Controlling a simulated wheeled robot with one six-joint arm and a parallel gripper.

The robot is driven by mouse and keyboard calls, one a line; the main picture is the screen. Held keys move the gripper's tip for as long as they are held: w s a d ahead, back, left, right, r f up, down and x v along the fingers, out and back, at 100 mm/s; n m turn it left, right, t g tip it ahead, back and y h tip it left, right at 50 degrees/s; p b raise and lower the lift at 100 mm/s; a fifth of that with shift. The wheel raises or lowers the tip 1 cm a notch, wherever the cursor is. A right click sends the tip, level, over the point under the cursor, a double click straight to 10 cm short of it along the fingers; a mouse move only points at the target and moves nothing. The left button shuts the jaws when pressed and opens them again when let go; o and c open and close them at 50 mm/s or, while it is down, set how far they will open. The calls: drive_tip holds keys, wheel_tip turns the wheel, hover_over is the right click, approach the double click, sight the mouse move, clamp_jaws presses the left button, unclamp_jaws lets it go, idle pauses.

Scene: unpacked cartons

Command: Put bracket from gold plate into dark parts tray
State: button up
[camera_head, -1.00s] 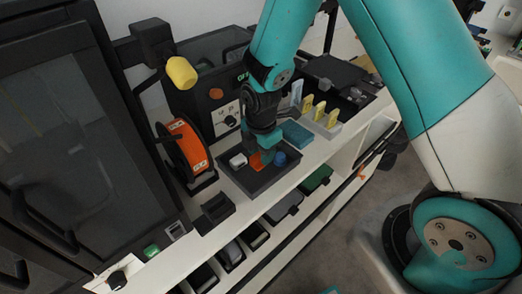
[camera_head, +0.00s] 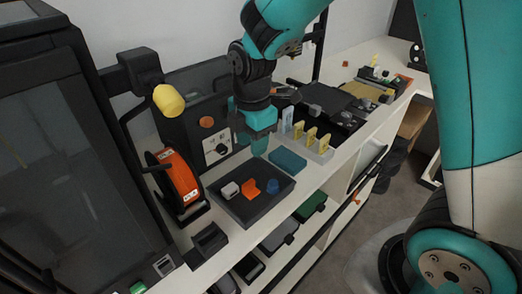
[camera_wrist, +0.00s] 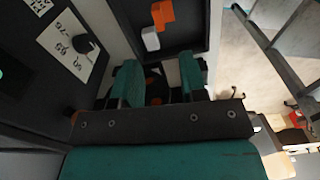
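The dark parts tray (camera_head: 243,217) lies on the white counter, and its corner shows in the wrist view (camera_wrist: 196,42). An orange bracket (camera_head: 251,188) lies in the tray between a white block (camera_head: 230,190) and a blue round part (camera_head: 272,186). The bracket also shows in the wrist view (camera_wrist: 162,14), near the white block (camera_wrist: 150,39). My gripper (camera_head: 258,148) is above the back edge of the tray, clear of the bracket. In the wrist view my gripper (camera_wrist: 160,80) has its teal fingers apart with nothing held. The gold plate (camera_head: 371,91) is further along the counter at the back right.
An orange reel (camera_head: 178,182) and a small black bin (camera_head: 209,240) stand left of the tray. A dark machine (camera_head: 190,125) is behind. Bins sit on the shelf below.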

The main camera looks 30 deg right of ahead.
drive_tip(key=s+a+r+m+y, duration=0.2)
drive_tip(key=s+r+m, duration=0.3)
drive_tip(key=s, duration=0.4)
drive_tip(key=s+a+r+m+y, duration=0.2)
drive_tip(key=s+r+m, duration=0.3)
drive_tip(key=s+m, duration=0.3)
drive_tip(key=s+a, duration=0.1)
drive_tip(key=s, duration=0.1)
drive_tip(key=shift+s+r+m, duration=0.3)
